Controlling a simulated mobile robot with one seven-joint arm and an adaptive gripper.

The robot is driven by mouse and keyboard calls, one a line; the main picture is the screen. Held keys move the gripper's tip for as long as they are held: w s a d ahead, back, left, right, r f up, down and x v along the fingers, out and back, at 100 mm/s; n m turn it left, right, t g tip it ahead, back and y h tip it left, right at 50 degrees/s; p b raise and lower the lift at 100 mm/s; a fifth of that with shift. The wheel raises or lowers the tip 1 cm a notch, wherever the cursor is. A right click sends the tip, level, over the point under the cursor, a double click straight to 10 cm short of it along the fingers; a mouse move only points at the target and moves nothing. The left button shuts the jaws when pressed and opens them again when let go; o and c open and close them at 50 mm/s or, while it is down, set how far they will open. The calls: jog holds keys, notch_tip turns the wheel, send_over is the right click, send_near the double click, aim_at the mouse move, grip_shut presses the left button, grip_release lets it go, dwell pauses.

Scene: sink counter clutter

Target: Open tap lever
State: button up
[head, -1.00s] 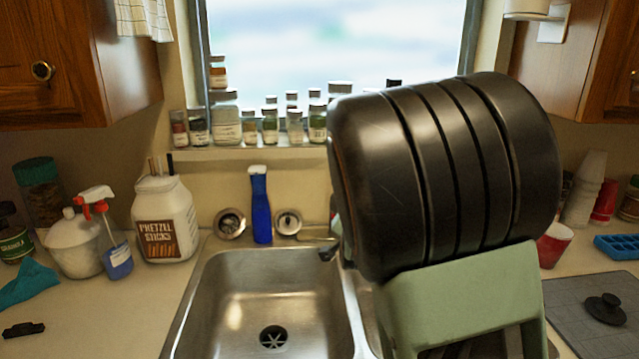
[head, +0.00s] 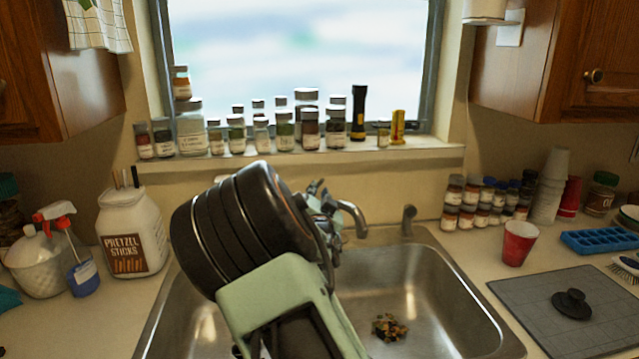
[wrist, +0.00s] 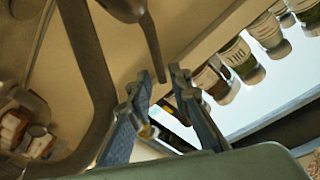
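The tap's curved metal spout (head: 352,214) rises behind the sink in the head view. In the wrist view, a thick grey curved part (wrist: 97,65), apparently the spout, passes on the left. A slim dark lever (wrist: 150,42) hangs from the top in the wrist view, its tip close to the gap between my fingertips. I cannot tell whether they touch. My gripper (wrist: 162,78) is open, with blue-grey fingers on either side of that gap. In the head view my gripper (head: 322,205) is just left of the spout, and the lever cannot be made out there.
Spice jars (head: 285,128) and a black flashlight (head: 358,112) line the windowsill (head: 300,158). A short metal fixture (head: 408,220) stands right of the tap. Food scraps (head: 389,327) lie in the right basin. A red cup (head: 518,243) and stacked jars (head: 485,205) stand on the right counter.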

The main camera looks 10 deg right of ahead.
aim_at(319, 185)
jog(key=shift+w+d+p, duration=0.2)
jog(key=shift+w+d, duration=0.05)
jog(key=shift+w, duration=1.1)
jog(key=shift+w+d+p, duration=0.2)
jog(key=shift+w, duration=1.15)
grip_shut()
